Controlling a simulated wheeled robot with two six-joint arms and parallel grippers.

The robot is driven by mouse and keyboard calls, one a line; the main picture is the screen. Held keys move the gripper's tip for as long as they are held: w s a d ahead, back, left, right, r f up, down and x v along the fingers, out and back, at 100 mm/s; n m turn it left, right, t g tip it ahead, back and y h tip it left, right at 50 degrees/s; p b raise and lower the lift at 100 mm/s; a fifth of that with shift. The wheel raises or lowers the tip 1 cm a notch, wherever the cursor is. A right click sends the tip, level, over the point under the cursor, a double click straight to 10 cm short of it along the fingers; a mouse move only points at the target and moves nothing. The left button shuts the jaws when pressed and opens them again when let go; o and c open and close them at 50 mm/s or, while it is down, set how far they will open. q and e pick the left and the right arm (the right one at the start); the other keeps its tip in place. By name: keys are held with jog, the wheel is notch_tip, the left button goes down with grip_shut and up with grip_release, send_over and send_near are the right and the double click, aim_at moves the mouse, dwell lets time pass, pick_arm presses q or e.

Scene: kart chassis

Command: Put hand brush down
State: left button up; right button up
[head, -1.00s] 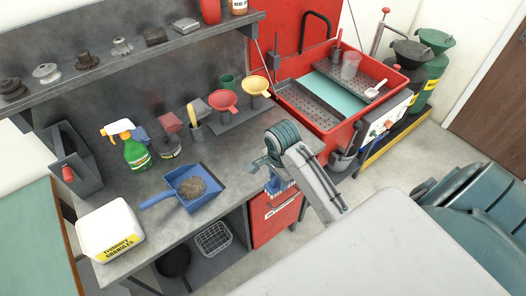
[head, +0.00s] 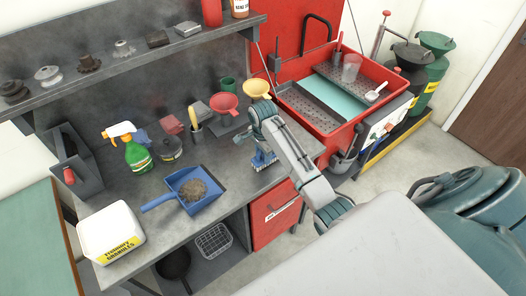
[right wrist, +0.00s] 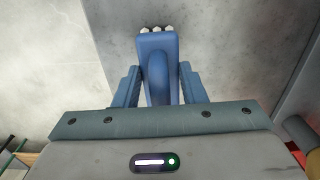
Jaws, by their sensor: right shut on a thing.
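The hand brush (head: 264,159) is blue with pale bristles. In the head view it is at the right part of the grey workbench (head: 229,176), bristles downward; I cannot tell whether they touch the top. My right gripper (head: 262,147) is shut on it from above. In the right wrist view the blue brush (right wrist: 158,62) sits between the two fingers of the right gripper (right wrist: 158,88), with pale bristle tips showing at its far end. My left gripper is not in view.
A blue dustpan (head: 194,190) with a grey-brown heap lies left of the brush. A red parts washer (head: 322,124) borders the bench on the right. Some bare bench top lies between dustpan and brush.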

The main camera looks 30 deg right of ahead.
jog(key=shift+f, duration=0.3)
jog(key=shift+f, duration=0.1)
jog(key=o, duration=1.3)
